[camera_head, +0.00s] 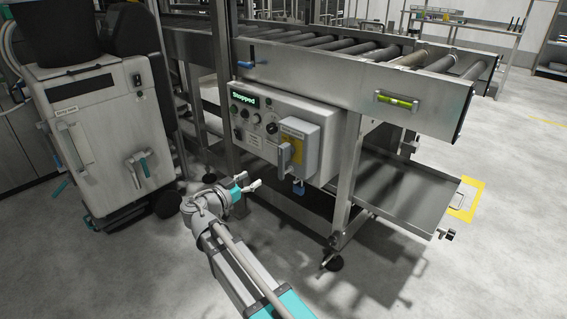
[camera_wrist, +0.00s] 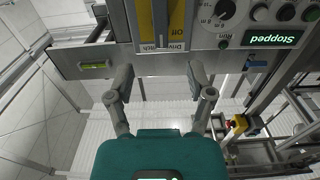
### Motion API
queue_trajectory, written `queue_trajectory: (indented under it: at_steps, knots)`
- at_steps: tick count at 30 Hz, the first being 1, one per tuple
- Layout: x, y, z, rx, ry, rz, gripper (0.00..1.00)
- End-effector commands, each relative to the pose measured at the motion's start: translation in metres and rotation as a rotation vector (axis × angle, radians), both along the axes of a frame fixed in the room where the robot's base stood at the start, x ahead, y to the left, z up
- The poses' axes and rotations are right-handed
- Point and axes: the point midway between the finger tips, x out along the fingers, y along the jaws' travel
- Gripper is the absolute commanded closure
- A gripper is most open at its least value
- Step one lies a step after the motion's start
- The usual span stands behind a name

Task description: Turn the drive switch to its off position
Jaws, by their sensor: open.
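The drive switch (camera_head: 305,160) is a grey box with a yellow plate on the front of the conveyor's control panel. Its grey handle (camera_head: 285,157) hangs over the lower left of the box. In the wrist view the handle (camera_wrist: 160,14) lies over the yellow plate (camera_wrist: 178,40), beside the word "Off", and is cut by the top edge. My gripper (camera_head: 253,185) is below and left of the switch. In the wrist view my gripper (camera_wrist: 161,80) is open and empty, its two fingers apart below the switch and not around the handle. I cannot tell the handle's exact setting.
The control panel (camera_head: 257,147) has knobs and a lit display (camera_head: 245,98) reading "Stopped". The roller conveyor (camera_head: 350,82) runs above it. A metal leg (camera_head: 345,170) and a low tray (camera_head: 400,195) stand to the right. A grey wheeled machine (camera_head: 105,130) stands at left.

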Motion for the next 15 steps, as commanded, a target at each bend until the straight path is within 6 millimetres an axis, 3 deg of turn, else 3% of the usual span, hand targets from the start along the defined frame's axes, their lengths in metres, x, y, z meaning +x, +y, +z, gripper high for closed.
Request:
queue_trajectory:
  at_steps: [8,15]
  knots:
    - [0.005,-0.004,0.000,0.000,0.001,-0.001,0.31]
    - [0.022,-0.017,0.000,0.000,0.001,-0.002,0.31]
